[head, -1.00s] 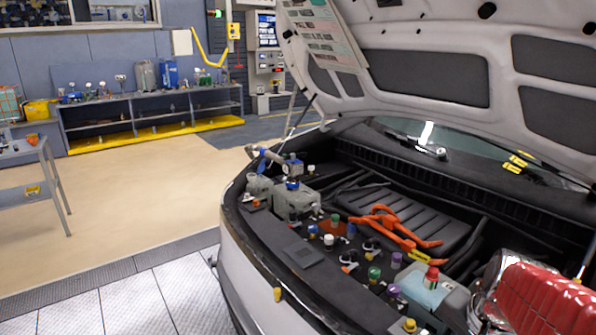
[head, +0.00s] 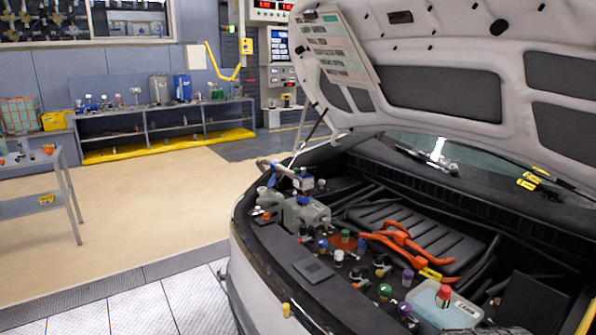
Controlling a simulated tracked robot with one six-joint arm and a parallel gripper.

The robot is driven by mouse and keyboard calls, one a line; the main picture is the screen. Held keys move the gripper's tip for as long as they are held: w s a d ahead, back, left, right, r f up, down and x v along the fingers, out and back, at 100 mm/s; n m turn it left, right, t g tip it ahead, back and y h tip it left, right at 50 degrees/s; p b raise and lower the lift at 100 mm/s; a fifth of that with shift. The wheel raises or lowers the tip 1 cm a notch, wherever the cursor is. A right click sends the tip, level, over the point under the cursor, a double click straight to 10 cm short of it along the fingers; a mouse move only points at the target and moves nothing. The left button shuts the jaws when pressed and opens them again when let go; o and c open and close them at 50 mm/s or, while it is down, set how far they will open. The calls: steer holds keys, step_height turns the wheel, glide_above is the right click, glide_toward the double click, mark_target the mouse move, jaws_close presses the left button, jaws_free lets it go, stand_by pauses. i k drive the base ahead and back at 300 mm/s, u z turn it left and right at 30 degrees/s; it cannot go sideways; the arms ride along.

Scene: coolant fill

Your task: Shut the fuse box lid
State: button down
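A dark flat panel (head: 530,303) stands raised at the lower right of the engine bay. It looks like the open fuse box lid, but the picture's bottom edge cuts it off. No fuse box body shows clearly beneath it, and I cannot make out its hinge or latch. My gripper is not in view.
A pale tank with a red cap (head: 444,296) stands left of the panel. Orange cables (head: 400,243), several coloured caps and a grey tank (head: 305,214) fill the bay. The raised hood (head: 440,85) hangs above. The floor at left (head: 150,215) is clear.

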mark_target(527, 303)
steer(key=z, duration=3)
steer(key=i, duration=1.25)
